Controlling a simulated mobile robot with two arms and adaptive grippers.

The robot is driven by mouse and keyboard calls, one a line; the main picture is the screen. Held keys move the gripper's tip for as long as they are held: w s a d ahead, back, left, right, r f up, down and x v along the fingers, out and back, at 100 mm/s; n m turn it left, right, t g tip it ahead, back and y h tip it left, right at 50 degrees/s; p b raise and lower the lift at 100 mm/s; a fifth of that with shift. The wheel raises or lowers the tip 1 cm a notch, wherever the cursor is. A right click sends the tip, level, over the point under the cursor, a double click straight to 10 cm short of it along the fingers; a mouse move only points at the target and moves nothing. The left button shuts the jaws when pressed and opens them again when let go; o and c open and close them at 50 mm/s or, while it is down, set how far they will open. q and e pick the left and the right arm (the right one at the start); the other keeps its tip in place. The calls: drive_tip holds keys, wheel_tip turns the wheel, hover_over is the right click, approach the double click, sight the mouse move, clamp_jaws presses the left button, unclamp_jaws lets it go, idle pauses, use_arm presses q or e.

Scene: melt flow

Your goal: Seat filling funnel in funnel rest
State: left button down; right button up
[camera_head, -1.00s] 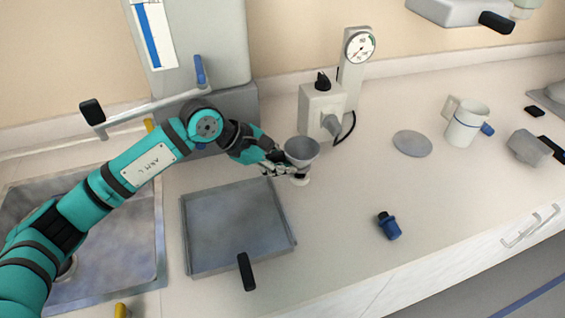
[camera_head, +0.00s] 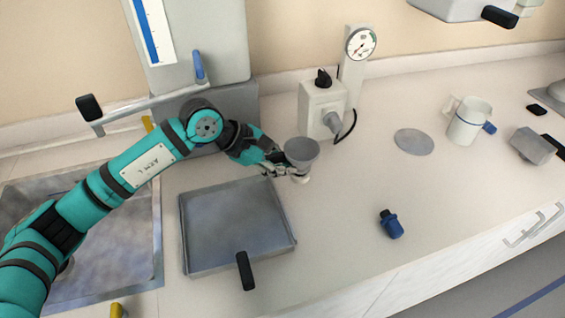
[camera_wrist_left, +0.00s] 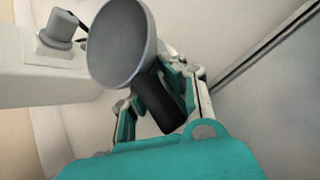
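The filling funnel (camera_head: 302,151) is a grey cone, upright with its mouth up, near the middle of the counter. My left gripper (camera_head: 282,168) reaches it from the left, low at its stem. In the left wrist view the funnel's wide bowl (camera_wrist_left: 122,45) faces the camera. Its dark stem (camera_wrist_left: 160,100) lies between the fingers of my left gripper (camera_wrist_left: 162,98), which look closed against it. A small pale piece shows right under the funnel; I cannot tell whether it is the funnel rest or a fingertip. My right gripper is not in view.
A grey tray (camera_head: 193,262) with a black handle lies just left of the funnel. A white knobbed box (camera_head: 316,110) with a gauge (camera_head: 361,43) stands behind. A flat grey disc (camera_head: 414,142), a mug (camera_head: 467,122) and a blue plug (camera_head: 391,224) lie to the right, with clear counter between.

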use_arm(q)
drive_tip(key=shift+f+b, duration=0.7)
drive_tip(key=shift+f, duration=0.15)
drive_tip(key=c, duration=1.4)
unclamp_jaws()
